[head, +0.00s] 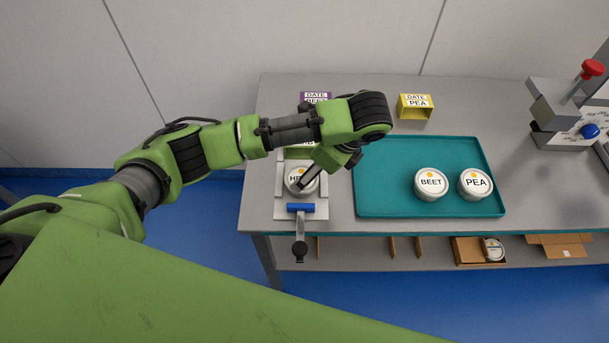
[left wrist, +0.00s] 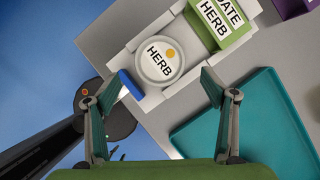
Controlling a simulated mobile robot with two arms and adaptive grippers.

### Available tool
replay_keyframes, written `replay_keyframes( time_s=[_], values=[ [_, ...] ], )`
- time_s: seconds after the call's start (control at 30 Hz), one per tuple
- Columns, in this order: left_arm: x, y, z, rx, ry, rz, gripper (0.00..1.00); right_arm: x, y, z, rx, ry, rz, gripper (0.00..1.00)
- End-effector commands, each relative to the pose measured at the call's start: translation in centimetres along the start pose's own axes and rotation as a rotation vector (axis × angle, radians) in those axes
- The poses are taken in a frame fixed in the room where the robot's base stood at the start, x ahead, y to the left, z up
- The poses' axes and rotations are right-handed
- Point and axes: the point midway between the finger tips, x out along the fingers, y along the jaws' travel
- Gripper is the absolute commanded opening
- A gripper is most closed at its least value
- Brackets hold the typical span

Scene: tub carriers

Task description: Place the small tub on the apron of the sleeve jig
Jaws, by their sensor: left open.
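A small round white tub marked HERB (head: 293,184) sits on the light grey plate of the sleeve jig (head: 284,212), in front of a green sleeve (head: 298,153). In the left wrist view the tub (left wrist: 158,58) lies flat between the green DATE HERB sleeve (left wrist: 222,20) and the jig's blue part (left wrist: 131,84). My left gripper (head: 312,180) is above the jig and hides part of the tub in the head view. In the left wrist view its fingers (left wrist: 163,84) are spread, with nothing between them. My right gripper is not in view.
A teal tray (head: 385,200) right of the jig holds tubs marked BEET (head: 431,184) and PEA (head: 475,184). A purple sleeve (head: 314,97) and a yellow sleeve (head: 415,106) stand behind. A machine with a red knob (head: 592,68) is at the far right. A dark handle (head: 300,250) projects in front.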

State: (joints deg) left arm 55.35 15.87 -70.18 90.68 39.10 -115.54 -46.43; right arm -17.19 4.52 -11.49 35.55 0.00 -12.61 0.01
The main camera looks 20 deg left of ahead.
Motion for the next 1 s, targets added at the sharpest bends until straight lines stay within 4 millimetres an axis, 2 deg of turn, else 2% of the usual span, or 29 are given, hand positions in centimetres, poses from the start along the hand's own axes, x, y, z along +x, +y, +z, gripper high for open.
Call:
replay_keyframes(
  time_s=[0.03, 0.1, 0.3, 0.87, 1.0],
  values=[
    [-1.6, -0.2, 0.3, 0.002, -0.004, -0.005, 0.77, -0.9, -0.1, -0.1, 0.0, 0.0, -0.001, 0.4],
    [-2.6, -0.1, 0.3, 0.001, -0.005, -0.003, 0.77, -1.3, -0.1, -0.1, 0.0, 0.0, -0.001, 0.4],
    [-4.1, 0.0, 0.1, 0.0, -0.001, -0.001, 0.77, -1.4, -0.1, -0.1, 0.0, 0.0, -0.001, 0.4],
    [-4.2, 0.0, 0.0, 0.0, 0.0, 0.001, 0.77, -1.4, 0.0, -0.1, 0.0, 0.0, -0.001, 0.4],
    [-3.9, 0.6, -1.5, -0.009, 0.039, -0.005, 0.77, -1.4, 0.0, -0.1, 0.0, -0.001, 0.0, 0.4]
  ],
)
